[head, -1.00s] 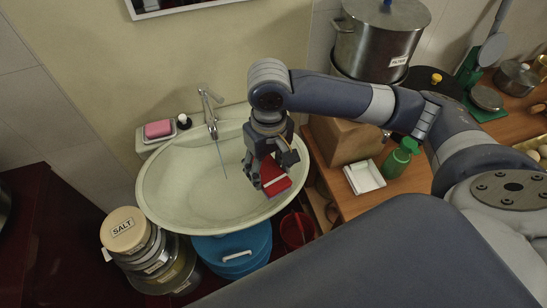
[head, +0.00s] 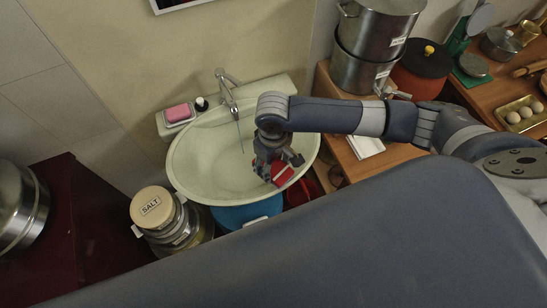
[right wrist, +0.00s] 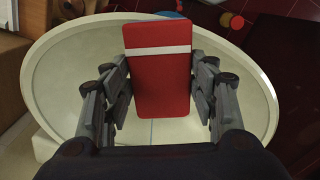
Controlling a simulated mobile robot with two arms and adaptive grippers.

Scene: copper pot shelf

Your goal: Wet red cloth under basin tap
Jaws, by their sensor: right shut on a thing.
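The red cloth (head: 283,174), folded flat with a white stripe, is held by my right gripper (head: 276,172) over the right side of the basin. In the right wrist view the cloth (right wrist: 158,85) sits between the two fingers of the gripper (right wrist: 158,90). The pale basin (head: 200,172) is on the wall. Its chrome tap (head: 226,90) stands at the back rim, with a thin stream of water (head: 240,136) falling into the bowl. The cloth is to the right of the stream, apart from it in the head view. My left gripper is not in view.
A pink soap (head: 178,113) sits on a dish left of the tap. Stacked tins, the top one labelled SALT (head: 153,206), stand left below the basin. A blue bucket (head: 245,213) is beneath it. Large pots (head: 372,45) stand on the wooden counter at right.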

